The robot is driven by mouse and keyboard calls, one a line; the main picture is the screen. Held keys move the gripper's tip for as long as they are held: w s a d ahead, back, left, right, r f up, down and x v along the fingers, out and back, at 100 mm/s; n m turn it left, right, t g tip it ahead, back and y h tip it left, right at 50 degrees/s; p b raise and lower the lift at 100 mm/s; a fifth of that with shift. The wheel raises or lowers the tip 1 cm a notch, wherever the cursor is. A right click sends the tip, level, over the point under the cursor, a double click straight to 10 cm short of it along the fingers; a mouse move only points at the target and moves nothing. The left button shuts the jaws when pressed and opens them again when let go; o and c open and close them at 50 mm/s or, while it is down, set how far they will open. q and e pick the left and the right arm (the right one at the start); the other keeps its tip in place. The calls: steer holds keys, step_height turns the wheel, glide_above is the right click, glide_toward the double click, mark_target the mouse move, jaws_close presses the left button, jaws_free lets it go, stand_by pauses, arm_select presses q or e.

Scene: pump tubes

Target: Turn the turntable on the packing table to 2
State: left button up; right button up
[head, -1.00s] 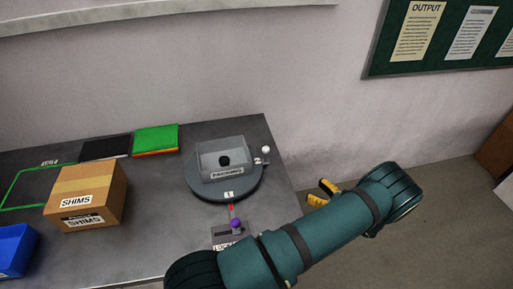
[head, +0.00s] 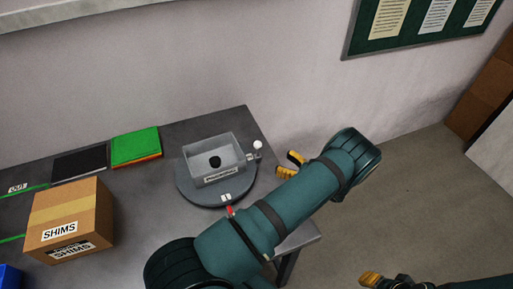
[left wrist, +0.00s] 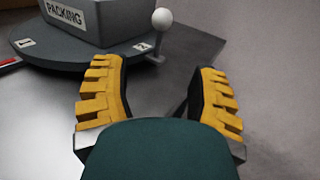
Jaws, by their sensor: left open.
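The turntable (head: 190,192) is a round dark disc on the packing table, bearing a grey open bin (head: 212,160) labelled PACKING. Its tag 1 (head: 226,198) faces the red mark (head: 229,210) at the front. Tag 2 (left wrist: 143,47) is on the right side, beside a white ball knob (head: 258,145) on a short post. My left gripper (head: 291,165) is open and empty, right of the knob and apart from it. In the left wrist view the knob (left wrist: 162,18) stands ahead, between the lines of the fingers. My right gripper (head: 370,279) shows only partly at the lower right.
The packing table (head: 145,215) also holds a SHIMS carton (head: 70,215), a black folder (head: 80,163), a green stack (head: 136,147) and a blue bin (head: 10,277). My left arm covers the table's front right part. Floor is free to the right.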

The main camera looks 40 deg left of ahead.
mark_target(258, 149)
arm_select(q)
steer(key=a, duration=0.4)
steer(key=s+a, duration=0.1)
steer(key=a, duration=0.2)
steer(key=a+p, duration=0.1)
steer(key=a, duration=0.3)
steer(key=shift+s+a, duration=0.2)
steer(key=shift+a, duration=0.15)
steer(key=shift+c, duration=0.4)
jaws_close()
steer(key=shift+w+a+r, duration=0.1)
steer(key=shift+w+r, duration=0.05)
